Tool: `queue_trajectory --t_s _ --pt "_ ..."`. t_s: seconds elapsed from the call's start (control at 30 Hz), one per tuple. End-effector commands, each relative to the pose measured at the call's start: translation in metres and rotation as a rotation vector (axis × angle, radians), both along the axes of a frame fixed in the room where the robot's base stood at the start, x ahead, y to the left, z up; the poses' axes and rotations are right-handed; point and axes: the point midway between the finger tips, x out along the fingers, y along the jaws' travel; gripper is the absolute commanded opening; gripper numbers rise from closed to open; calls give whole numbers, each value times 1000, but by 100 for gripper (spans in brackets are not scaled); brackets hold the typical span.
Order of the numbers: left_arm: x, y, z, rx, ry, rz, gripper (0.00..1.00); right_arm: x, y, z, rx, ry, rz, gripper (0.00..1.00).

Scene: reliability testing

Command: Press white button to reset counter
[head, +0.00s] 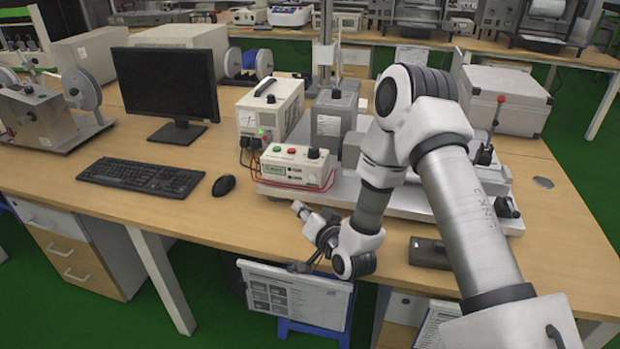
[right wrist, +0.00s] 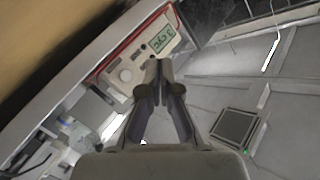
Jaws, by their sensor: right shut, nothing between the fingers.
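The counter (head: 298,176) is a small white box with a greenish display, a red and a green button and a black knob on top. Its front face also shows in the right wrist view (right wrist: 142,66), where the display seems to read "3 cyc". A round white button (right wrist: 125,75) sits on that face, beside the display; it is small and hard to make out in the head view. My right gripper (right wrist: 158,68) is shut and empty, its fingertips overlapping the face's lower edge in the picture. In the head view, the gripper (head: 300,208) is low in front of the counter; contact cannot be told. My left gripper is out of view.
The counter sits at the front left of a grey test rig (head: 400,203). Red cables run along its front. A power supply (head: 270,110), mouse (head: 224,185), keyboard (head: 141,177) and monitor (head: 167,85) stand left. A dark flat object (head: 429,252) lies right of the gripper.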

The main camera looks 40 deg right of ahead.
Motion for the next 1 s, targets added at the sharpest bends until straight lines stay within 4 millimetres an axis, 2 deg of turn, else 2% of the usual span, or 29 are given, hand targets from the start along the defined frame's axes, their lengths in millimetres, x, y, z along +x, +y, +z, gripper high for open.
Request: queue_trajectory --t_s 0.27,0.7,1.0 --pt "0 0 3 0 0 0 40 5 -7 0 1 3 -2 0" --pt "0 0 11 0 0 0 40 45 -54 -1 0 3 -2 0" --pt "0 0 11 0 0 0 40 57 -67 -1 -2 4 0 0"
